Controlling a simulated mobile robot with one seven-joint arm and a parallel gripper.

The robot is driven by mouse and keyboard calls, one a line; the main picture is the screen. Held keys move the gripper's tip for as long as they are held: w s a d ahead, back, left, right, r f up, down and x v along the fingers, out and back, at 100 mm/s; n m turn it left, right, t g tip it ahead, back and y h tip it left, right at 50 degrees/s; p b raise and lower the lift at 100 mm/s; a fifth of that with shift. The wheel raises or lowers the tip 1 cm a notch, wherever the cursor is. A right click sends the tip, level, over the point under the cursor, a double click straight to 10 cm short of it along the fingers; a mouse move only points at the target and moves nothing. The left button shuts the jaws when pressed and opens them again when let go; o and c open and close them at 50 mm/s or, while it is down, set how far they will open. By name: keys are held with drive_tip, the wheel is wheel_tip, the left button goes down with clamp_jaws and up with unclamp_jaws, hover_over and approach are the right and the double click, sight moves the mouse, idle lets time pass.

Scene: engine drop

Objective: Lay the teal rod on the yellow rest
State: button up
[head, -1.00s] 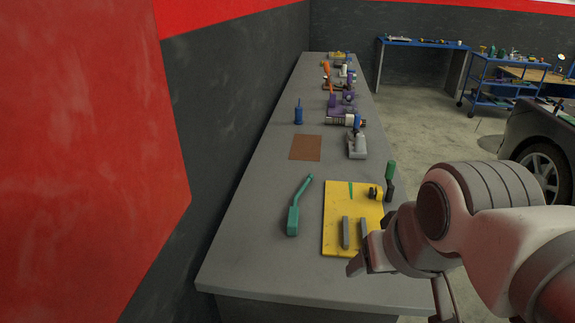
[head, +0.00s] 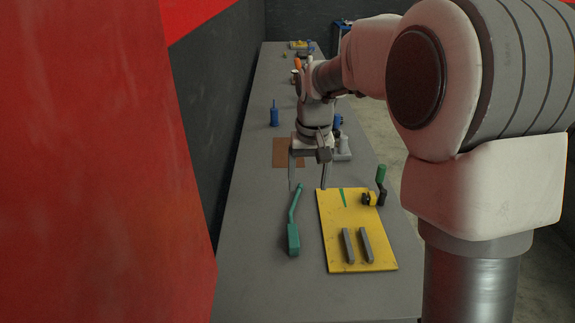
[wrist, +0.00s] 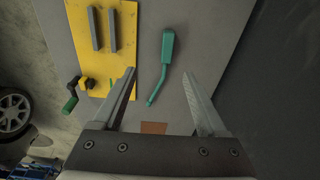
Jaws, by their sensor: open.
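The teal rod (head: 293,225) lies on the grey bench, left of the yellow rest and apart from it. It has a thick block end and a thin bent end. The yellow rest (head: 341,220) is a flat plate with two grey bars on it and a small green mark. My gripper (head: 308,188) is open and empty above the bench, near the rod's thin end. In the wrist view my open fingers (wrist: 162,85) stand on either side of the teal rod (wrist: 164,68), with the yellow rest (wrist: 122,45) to the left.
A yellow and black clamp with a green handle (head: 378,184) sits at the rest's right edge. A brown mat (head: 285,153) and a blue bottle (head: 274,115) lie farther back. A wall runs along the bench's left. Bare bench (head: 265,275) lies in front left.

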drive_tip(key=w+a+f+g+p, duration=0.1)
drive_tip(key=w+a+f, duration=0.2)
drive_tip(key=w+f, duration=0.15)
drive_tip(key=p, duration=0.1)
hover_over(293, 233)
drive_tip(key=f, duration=1.2)
drive_tip(key=shift+s+f, duration=0.2)
drive_tip(key=shift+f, duration=0.05)
drive_tip(key=shift+w+f+p, duration=0.2)
drive_tip(key=shift+f+p, duration=0.5)
drive_tip(key=shift+f, duration=2.4)
drive_tip(key=shift+c, duration=0.2)
clamp_jaws()
